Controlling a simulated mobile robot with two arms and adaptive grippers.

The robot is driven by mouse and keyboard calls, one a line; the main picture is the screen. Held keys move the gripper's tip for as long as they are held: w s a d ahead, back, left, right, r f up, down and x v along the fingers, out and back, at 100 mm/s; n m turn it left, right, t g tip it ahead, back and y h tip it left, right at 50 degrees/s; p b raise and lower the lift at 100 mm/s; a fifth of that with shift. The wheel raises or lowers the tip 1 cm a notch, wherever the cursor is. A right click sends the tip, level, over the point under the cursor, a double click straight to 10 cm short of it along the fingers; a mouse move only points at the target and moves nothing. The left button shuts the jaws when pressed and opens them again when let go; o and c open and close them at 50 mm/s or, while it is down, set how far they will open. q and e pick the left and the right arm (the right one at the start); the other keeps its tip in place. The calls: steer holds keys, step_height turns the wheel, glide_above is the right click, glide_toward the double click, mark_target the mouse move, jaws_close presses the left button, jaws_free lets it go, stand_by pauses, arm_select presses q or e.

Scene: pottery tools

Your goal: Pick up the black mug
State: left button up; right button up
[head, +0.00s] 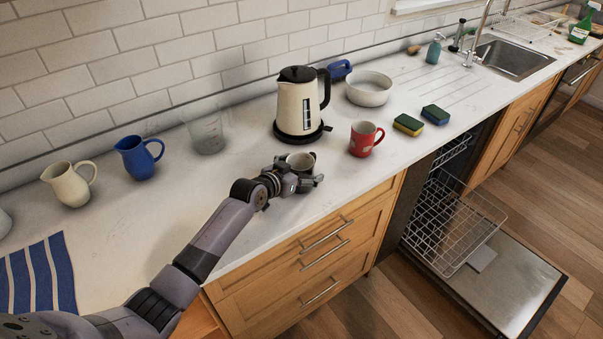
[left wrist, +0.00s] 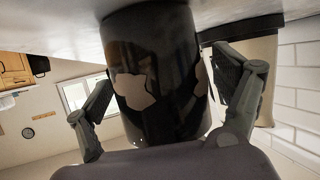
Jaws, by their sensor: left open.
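The black mug (head: 300,161) stands upright on the white counter, partly hidden behind my left gripper in the head view. My left gripper (head: 302,180) is at the mug with its fingers open. In the left wrist view the dark mug (left wrist: 157,75) with pale patches fills the middle, between the two spread fingers of my left gripper (left wrist: 165,110). The left finger there is beside the mug, and the right finger is close to its other side. I cannot tell whether either touches it. My right gripper is not in view.
A red mug (head: 365,139) stands just right of the black mug, and a cream kettle (head: 299,103) stands behind. A clear beaker (head: 207,134), blue jug (head: 138,158) and cream jug (head: 69,184) are to the left. The dishwasher door (head: 505,275) hangs open at right.

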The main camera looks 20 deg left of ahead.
arm_select(q)
steer(key=shift+c, duration=0.5)
steer(key=c, duration=1.4)
